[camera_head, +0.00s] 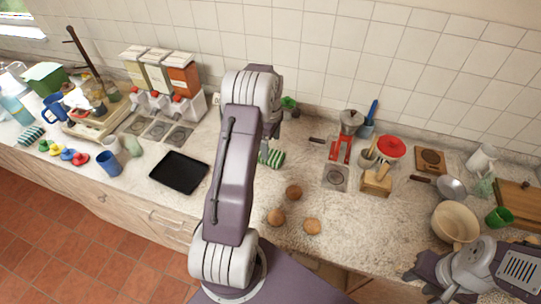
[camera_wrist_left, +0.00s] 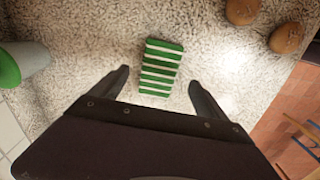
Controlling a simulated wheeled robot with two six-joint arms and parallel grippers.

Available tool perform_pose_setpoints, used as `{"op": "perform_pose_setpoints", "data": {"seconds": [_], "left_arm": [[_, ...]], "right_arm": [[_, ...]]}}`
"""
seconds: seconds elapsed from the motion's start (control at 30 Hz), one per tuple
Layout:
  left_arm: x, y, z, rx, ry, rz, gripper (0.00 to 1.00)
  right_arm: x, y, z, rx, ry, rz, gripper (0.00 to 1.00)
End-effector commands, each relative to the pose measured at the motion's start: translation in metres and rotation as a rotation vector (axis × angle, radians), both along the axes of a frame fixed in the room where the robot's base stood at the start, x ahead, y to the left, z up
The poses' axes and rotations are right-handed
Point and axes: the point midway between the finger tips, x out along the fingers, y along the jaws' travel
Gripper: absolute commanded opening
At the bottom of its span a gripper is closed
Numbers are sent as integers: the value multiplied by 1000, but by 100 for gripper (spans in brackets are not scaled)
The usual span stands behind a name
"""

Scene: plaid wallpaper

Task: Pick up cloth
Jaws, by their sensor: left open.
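A green-and-white striped cloth (camera_wrist_left: 160,67) lies folded on the speckled counter. In the left wrist view it sits ahead of and between the fingers of my left gripper (camera_wrist_left: 156,80), which is open and empty. In the head view the cloth (camera_head: 276,158) shows just right of my left arm, which hides most of the left gripper. A second striped cloth (camera_head: 30,135) lies at the far left of the counter. My right gripper (camera_head: 424,277) is at the lower right; its jaw opening is unclear.
Several round brown items (camera_head: 294,192) lie near the cloth. A black tray (camera_head: 180,172) is to the left. A red bowl (camera_head: 391,148), a wooden block (camera_head: 377,181) and a beige bowl (camera_head: 455,222) stand to the right. A tiled wall closes off the back.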

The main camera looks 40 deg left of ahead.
Motion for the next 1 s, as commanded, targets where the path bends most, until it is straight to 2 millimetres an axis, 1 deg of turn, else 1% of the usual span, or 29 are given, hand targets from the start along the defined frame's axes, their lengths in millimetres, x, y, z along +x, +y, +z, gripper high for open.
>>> {"op": "perform_pose_setpoints", "data": {"seconds": [0.17, 0.27, 0.33, 0.4, 0.47, 0.53, 0.7, 0.73, 0.77, 0.8, 0.87, 0.9, 0.93, 0.97, 1.0], "left_arm": [[0, 1, -7, 0, 0, 0, 85], [0, 3, -21, -2, 4, 0, 85], [0, 6, -34, -2, 4, 0, 85], [1, 6, -47, -1, 2, -1, 85], [1, 6, -53, 0, 0, -1, 85], [1, 6, -56, 0, -1, -1, 85], [1, 6, -57, 0, -2, -1, 85], [1, 6, -57, 0, -2, -1, 80], [1, 6, -57, 0, -2, 0, 72], [1, 6, -57, 0, -2, 0, 60], [1, 6, -57, 0, -2, 0, 44], [1, 6, -57, 0, -2, 0, 33], [1, 6, -57, 0, -2, 0, 24], [1, 6, -56, 0, -1, 0, 20], [1, 6, -56, 0, -2, 0, 20]], "right_arm": [[0, 0, 3, 0, 0, 0, 36], [0, 0, 11, 0, 0, 0, 36], [0, 0, 16, 0, 0, 0, 36], [0, 0, 16, 0, 0, 0, 36], [0, 0, 17, 0, 0, 0, 36], [0, 0, 17, 0, 0, 0, 36], [0, 0, 16, 0, 0, 0, 36], [0, 0, 16, 0, 0, 0, 36], [0, 0, 16, 0, 0, 0, 36], [0, 0, 16, 0, 0, 0, 36], [0, 0, 16, 0, 0, 0, 36], [0, 0, 16, 0, 0, 0, 36], [0, 0, 16, 0, 0, 0, 36], [0, 0, 16, 0, 0, 0, 36], [0, 0, 16, 0, 0, 0, 36]]}}
